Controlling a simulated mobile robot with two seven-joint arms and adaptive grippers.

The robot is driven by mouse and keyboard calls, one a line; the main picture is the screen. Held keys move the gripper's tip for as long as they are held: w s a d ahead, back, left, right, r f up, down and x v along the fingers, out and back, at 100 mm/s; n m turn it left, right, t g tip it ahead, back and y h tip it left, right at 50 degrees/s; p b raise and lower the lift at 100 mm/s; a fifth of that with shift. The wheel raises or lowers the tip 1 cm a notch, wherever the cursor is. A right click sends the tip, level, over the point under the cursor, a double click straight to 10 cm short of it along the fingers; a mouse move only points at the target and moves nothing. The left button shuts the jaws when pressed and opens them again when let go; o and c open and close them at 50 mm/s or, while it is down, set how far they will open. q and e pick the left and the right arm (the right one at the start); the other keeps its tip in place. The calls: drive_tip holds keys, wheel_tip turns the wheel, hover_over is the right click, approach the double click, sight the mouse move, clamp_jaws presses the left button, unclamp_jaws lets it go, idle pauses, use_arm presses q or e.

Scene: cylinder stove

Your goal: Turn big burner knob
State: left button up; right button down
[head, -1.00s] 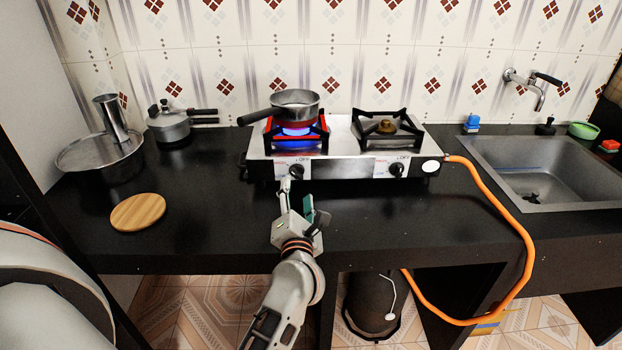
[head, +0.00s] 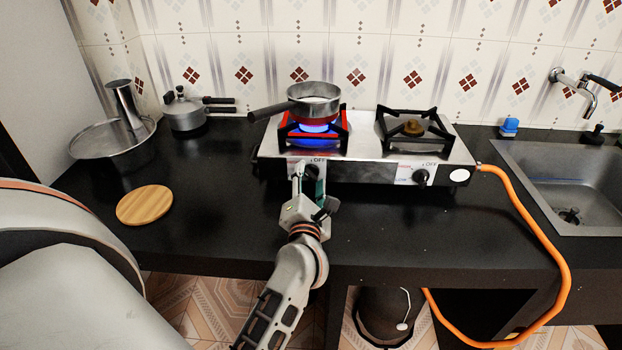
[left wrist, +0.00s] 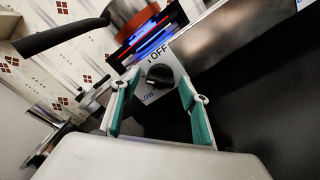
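The stove (head: 365,170) stands on the black counter. Its left burner (head: 313,127) burns with a blue flame under a small saucepan (head: 312,104). The black left knob (left wrist: 159,77) shows in the left wrist view on a white plate marked OFF and LOW. In the head view my gripper mostly hides this knob. The right knob (head: 421,177) is in plain view below the unlit right burner (head: 414,127). My left gripper (head: 310,176) is at the stove front. In the left wrist view its fingers are open, one on each side of the left knob, apparently not touching it. My right gripper is not in view.
The saucepan handle (head: 268,112) sticks out left. A round wooden board (head: 144,205), a pressure cooker (head: 185,113) and a metal pot (head: 100,150) are at the left. An orange hose (head: 540,225) curves from the stove's right side past the sink (head: 560,185). Counter beside the gripper is clear.

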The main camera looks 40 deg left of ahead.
use_arm(q)
drive_tip(key=c, duration=0.8)
drive_tip(key=shift+n, duration=1.9)
drive_tip(key=o, duration=1.1)
